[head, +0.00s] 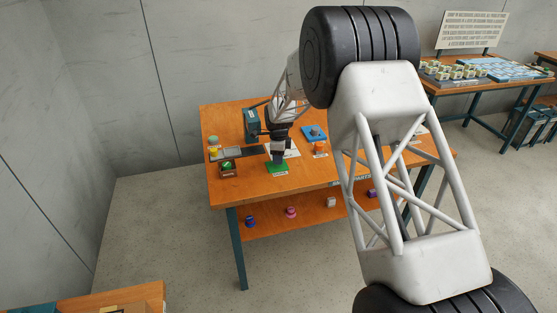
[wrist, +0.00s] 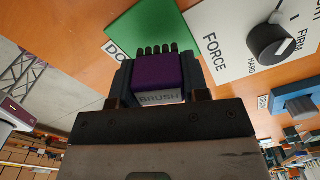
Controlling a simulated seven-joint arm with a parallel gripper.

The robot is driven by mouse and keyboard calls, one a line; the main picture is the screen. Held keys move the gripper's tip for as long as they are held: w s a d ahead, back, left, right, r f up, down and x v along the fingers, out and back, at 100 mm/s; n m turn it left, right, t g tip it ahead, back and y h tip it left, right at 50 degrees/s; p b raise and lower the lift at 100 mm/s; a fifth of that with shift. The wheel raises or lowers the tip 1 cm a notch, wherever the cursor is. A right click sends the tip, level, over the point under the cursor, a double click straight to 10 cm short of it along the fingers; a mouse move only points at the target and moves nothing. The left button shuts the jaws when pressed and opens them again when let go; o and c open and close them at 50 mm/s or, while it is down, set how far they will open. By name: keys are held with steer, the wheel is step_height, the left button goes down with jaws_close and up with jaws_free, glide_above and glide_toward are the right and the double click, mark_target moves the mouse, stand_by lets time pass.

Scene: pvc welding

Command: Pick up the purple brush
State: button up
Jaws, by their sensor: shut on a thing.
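The purple brush (wrist: 154,72), a purple block with dark bristles at its far end and a label reading BRUSH, sits between the jaws in the wrist view. My gripper (wrist: 160,86) is shut on it. In the head view, my gripper (head: 278,155) is over the front of the orange workbench (head: 235,188), just behind or above the green mat (head: 277,168). The brush cannot be made out there. The green mat also shows beyond the brush in the wrist view (wrist: 145,28); I cannot tell whether they touch.
A white panel with a dark knob (wrist: 268,42), marked FORCE, is right of the brush. A dark tray (head: 228,167) with a green item stands left of the mat. A blue block (head: 314,132) and an orange item (head: 320,149) are to the right. The lower shelf (head: 270,224) holds several small coloured items.

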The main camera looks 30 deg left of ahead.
steer(key=shift+r, duration=0.8)
steer(key=s+d+r, duration=0.1)
steer(key=s+d, duration=0.9)
steer(key=s, duration=0.2)
steer(key=shift+r, duration=0.25)
steer(key=shift+s+d, duration=0.1)
steer(key=o, duration=0.4)
steer(key=shift+c, duration=1.2)
steer(key=w+a+r+n, duration=0.1)
steer(key=a+n, duration=0.3)
steer(key=a, duration=0.7)
steer(key=w+a+r+n, duration=0.1)
steer(key=w+a+n, duration=0.3)
steer(key=a, duration=0.6)
steer(key=shift+a+r+n, duration=0.3)
steer(key=shift+a+n, duration=0.1)
steer(key=shift+n, duration=0.1)
